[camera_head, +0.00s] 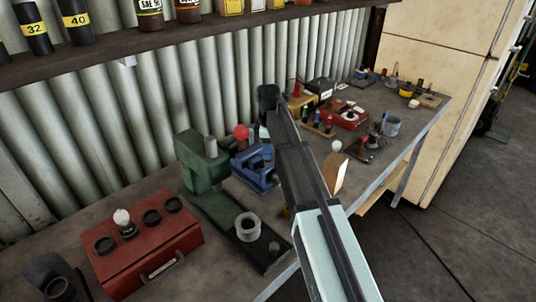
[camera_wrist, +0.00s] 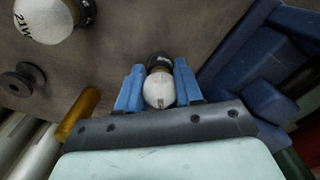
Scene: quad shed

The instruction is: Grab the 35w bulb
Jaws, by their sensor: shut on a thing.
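A round white bulb (camera_wrist: 158,90) with a dark base sits between the two blue fingers of my gripper (camera_wrist: 160,69) in the wrist view. The fingers are shut on it, one on each side. The marking on this bulb is too small to read. A second white bulb (camera_wrist: 42,20), marked 21W, lies at the upper left of the wrist view, apart from the fingers. In the head view my arm hides the gripper and the held bulb. There a white bulb (camera_head: 121,217) stands on a red box, and a white bulb (camera_head: 336,146) shows right of my arm.
A blue vise (camera_head: 255,170) is close by; blue metal (camera_wrist: 235,60) also shows beside the right finger. A green machine (camera_head: 203,165) and the red box (camera_head: 150,254) stand to the left. Several small items crowd the far bench. A shelf (camera_head: 170,30) hangs above.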

